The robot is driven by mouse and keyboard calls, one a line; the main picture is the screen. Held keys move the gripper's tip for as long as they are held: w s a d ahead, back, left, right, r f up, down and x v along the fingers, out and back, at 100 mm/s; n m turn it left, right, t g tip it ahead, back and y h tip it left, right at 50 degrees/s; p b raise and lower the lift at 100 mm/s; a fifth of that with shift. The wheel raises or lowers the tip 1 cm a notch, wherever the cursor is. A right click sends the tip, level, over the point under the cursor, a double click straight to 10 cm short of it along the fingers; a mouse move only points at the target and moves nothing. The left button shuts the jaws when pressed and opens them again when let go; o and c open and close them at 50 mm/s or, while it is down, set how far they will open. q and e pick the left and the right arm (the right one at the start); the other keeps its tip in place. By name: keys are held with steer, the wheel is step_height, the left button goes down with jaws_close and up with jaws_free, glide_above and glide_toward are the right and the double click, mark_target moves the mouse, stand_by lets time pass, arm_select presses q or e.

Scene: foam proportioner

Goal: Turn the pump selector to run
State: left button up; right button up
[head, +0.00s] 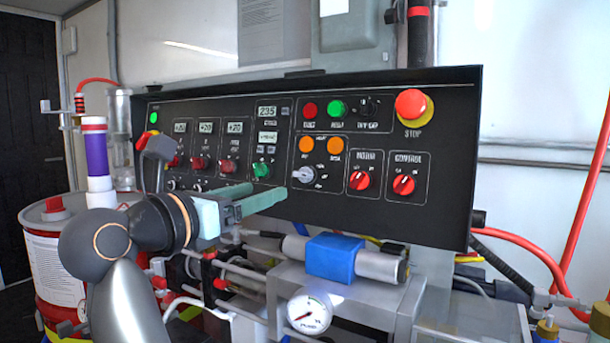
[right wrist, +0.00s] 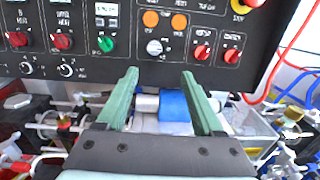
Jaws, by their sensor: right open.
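The control panel (head: 330,207) is black and slanted. A silver-grey rotary knob (head: 303,174), which looks like the pump selector, sits below two orange buttons. It also shows in the right wrist view (right wrist: 154,47), just beyond the gap between the fingers. Its small labels are too blurred to read, and its exact setting is unclear. My right gripper (head: 266,196) has green fingers, spread apart and empty. It is in front of the panel, a little below and left of the knob in the head view, and apparently not touching it. My left gripper is not in view.
Red motor (head: 359,180) and control (head: 404,184) knobs are right of the selector, and a green knob (head: 261,170) is left. A red stop button (head: 411,104) is at upper right. Pipes, a blue-banded cylinder (head: 335,258) and a gauge (head: 309,312) lie below the panel.

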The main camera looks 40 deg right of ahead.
glide_toward(299, 177)
steer(key=d, duration=0.3)
steer(key=shift+t, duration=0.3)
steer(key=b+x, duration=0.1)
steer(key=x, duration=0.3)
steer(key=shift+w, duration=0.2)
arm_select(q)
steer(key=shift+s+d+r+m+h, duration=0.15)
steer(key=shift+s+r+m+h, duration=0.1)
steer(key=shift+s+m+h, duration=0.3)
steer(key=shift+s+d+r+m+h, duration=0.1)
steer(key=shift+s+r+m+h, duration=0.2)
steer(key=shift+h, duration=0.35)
arm_select(e)
steer(key=shift+w+d, duration=0.2)
steer(key=shift+d, duration=0.5)
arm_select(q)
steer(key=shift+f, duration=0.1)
arm_select(e)
steer(key=shift+c, duration=0.3)
jaws_close()
